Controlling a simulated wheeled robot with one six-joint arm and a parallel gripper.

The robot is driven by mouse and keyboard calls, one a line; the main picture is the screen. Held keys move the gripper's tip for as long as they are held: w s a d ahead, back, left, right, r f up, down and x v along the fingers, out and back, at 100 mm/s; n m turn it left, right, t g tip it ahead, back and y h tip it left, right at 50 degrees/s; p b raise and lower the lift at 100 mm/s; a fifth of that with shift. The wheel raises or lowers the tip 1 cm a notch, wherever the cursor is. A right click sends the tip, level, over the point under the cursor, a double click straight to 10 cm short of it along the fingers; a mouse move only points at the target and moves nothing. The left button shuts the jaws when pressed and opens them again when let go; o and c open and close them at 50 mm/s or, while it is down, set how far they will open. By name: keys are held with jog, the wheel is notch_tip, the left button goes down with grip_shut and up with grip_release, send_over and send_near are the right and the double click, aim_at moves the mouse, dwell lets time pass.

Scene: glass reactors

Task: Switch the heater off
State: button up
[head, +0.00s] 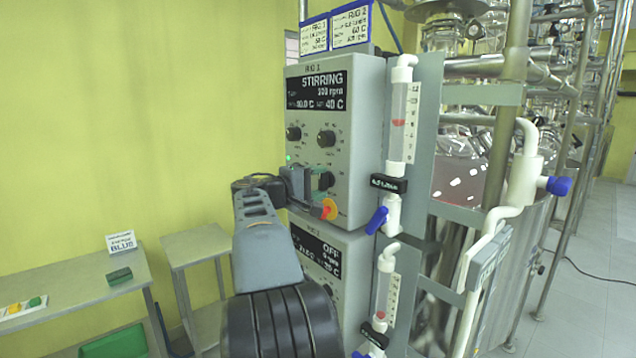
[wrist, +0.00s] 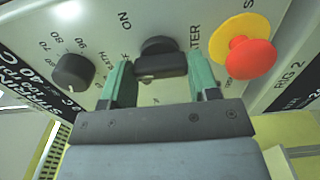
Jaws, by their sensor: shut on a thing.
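The black heater knob (wrist: 160,60) is on the grey control panel, with the printed words "ON" and a partly hidden "...ATER" around it in the wrist view. My gripper (wrist: 160,76) is shut on this knob, with one green-padded finger on each side of it. In the head view my gripper (head: 312,183) is at the lower part of the upper control box (head: 355,140), marked RIG 1, and the knob (head: 327,180) shows between the fingers. The box display reads STIRRING. I cannot tell which way the knob points.
A red-and-yellow stop button (wrist: 250,58) sits close beside my gripper. Another black dial (wrist: 74,72) is on the other side. A second control box (head: 335,255) showing OFF is below. Glass tubes with blue valves (head: 377,219) stand to the right. A small table (head: 205,245) is at left.

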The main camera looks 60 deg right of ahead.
dwell(0.4)
jog(key=o, duration=0.9)
jog(key=b+v, duration=0.3)
jog(key=v, duration=1)
jog(key=shift+w+a, duration=0.15)
jog(key=shift+a, duration=0.2)
